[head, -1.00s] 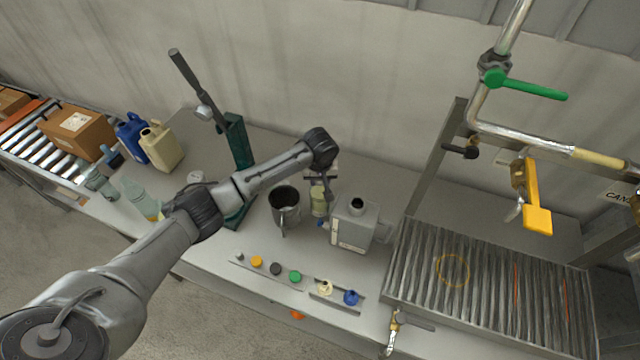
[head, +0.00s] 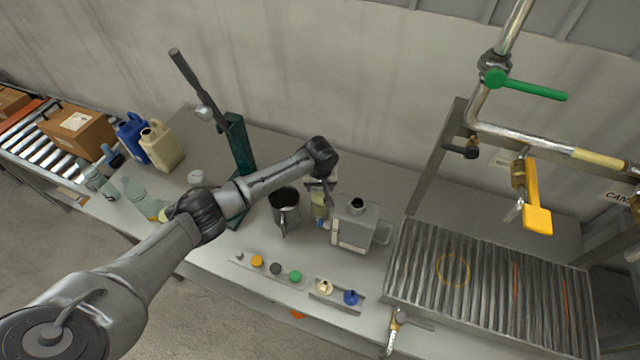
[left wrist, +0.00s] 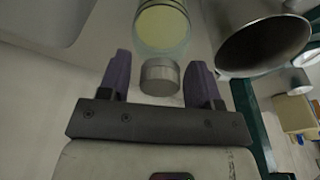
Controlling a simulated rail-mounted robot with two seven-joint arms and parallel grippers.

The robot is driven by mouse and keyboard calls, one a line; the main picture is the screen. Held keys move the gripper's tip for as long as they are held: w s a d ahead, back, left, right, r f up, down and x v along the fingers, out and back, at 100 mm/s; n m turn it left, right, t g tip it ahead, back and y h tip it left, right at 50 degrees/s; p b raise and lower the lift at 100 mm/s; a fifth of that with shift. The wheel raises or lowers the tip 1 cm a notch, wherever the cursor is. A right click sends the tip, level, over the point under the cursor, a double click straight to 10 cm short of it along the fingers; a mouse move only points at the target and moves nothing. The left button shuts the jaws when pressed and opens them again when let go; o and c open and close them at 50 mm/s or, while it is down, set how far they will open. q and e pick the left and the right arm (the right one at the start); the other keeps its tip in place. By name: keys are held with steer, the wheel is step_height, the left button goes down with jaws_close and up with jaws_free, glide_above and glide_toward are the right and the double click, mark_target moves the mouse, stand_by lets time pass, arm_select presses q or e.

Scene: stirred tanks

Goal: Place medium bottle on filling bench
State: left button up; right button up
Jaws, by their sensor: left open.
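A small pale yellow bottle (head: 318,207) is on the grey table between a steel jug and a grey canister. In the left wrist view a clear, yellow-banded bottle (left wrist: 162,25) has a grey cap (left wrist: 160,76) facing my left gripper (left wrist: 160,88). The gripper's purple fingers are open on either side of the cap, with gaps visible. In the head view the left gripper (head: 321,184) is close to the bottle and partly hides it. I cannot tell which container is the medium bottle. A ribbed roller bench (head: 420,290) with a yellow ring mark stands at the right. My right gripper is not in view.
The steel jug (head: 285,208) and grey canister (head: 355,226) stand close on either side. Several caps lie along the front edge. A green press (head: 238,145) stands behind left. A pipe with a yellow lever (head: 538,195) hangs over the roller bench.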

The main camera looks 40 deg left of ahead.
arm_select(q)
step_height(320, 180, up, 12)
steer(key=s+d, duration=0.1)
steer(key=shift+s, duration=0.15)
stand_by(0.5)
steer(key=shift+d+r, duration=0.1)
stand_by(0.4)
